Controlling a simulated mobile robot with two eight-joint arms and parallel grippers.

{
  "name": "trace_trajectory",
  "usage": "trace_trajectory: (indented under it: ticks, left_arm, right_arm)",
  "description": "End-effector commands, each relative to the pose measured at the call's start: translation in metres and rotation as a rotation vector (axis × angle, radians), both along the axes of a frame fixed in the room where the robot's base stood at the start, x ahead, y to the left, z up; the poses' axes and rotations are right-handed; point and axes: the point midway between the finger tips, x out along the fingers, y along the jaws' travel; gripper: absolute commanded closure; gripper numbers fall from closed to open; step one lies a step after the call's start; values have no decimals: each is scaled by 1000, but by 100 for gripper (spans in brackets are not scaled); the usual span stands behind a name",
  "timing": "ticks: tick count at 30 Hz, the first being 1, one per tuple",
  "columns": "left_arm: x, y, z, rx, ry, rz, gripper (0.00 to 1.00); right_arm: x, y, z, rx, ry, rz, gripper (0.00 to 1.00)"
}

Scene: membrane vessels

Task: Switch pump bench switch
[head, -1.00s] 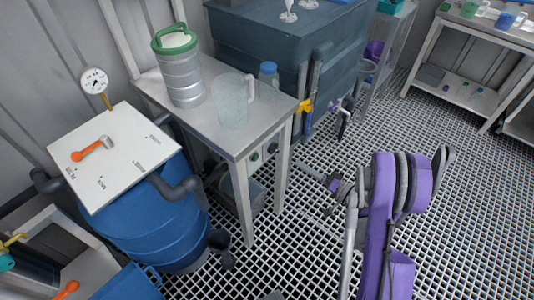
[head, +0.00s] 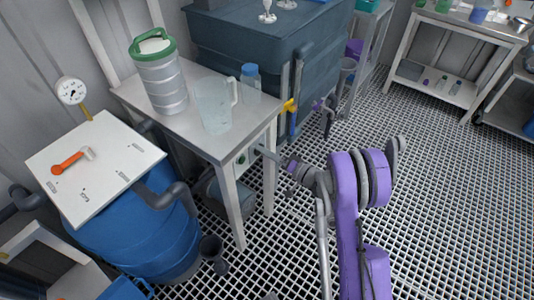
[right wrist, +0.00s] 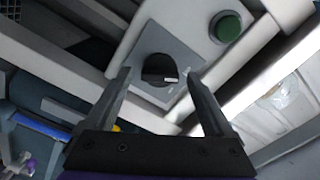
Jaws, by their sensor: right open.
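The pump bench (head: 188,125) is a grey steel table beside the blue barrel. On its front, under the top, sits the switch. In the right wrist view the switch (right wrist: 158,66) is a dark round knob with a small white mark on a square grey plate. A green round button (right wrist: 228,27) sits beside it; it also shows in the head view (head: 241,158). My right gripper (right wrist: 159,76) is open, its fingers on either side of the knob, with no clear contact. In the head view my right gripper (head: 261,151) reaches the bench front and hides the knob. My left gripper is out of view.
A steel canister (head: 163,84) with a green lid, a clear jug (head: 213,106) and a blue-capped bottle (head: 250,76) stand on the bench. A pump (head: 222,195) sits below it. A dark blue tank (head: 243,45) stands behind. The grated floor (head: 430,190) at the right is clear.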

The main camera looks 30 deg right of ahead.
Motion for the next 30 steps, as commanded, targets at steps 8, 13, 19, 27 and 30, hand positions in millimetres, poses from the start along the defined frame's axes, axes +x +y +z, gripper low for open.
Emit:
trace_trajectory:
  ticks: [8,13,19,27,30]
  left_arm:
    - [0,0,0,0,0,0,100]
    - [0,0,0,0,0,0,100]
    - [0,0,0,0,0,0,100]
    - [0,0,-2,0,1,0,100]
    - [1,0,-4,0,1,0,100]
  right_arm:
    - [0,0,0,0,0,0,48]
    - [0,0,0,0,0,0,79]
    - [0,0,0,1,0,0,98]
    - [-1,0,-1,58,24,0,98]
    - [-1,0,-1,109,45,0,98]
